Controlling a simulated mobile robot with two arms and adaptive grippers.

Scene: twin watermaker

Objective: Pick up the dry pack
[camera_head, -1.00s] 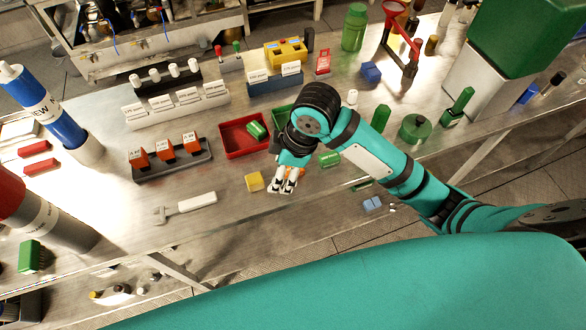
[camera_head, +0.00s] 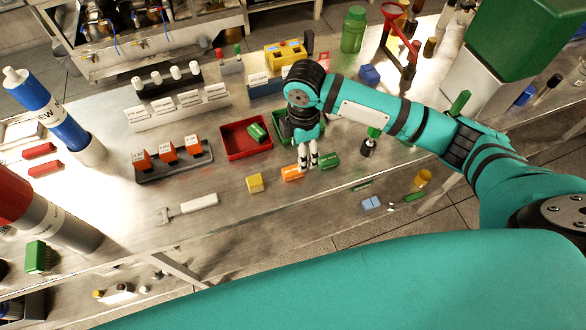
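Several small packs lie near the table's front edge: an orange one (camera_head: 292,173), a green one (camera_head: 330,161) with pale lettering and a yellow one (camera_head: 255,183). Their lettering is too small to read, so I cannot tell which is the dry pack. My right gripper (camera_head: 308,168) points down between the orange and green packs. Its two pale fingers show a narrow gap with nothing seen between them. Whether it touches either pack is unclear. My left gripper is not in view.
A red tray (camera_head: 232,152) holding a green pack (camera_head: 257,132) and a partly hidden green tray (camera_head: 336,120) stand behind. A rack of orange packs (camera_head: 146,176) is at the left. A yellow cup-like thing (camera_head: 423,178) shows past the table's front edge, below my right arm.

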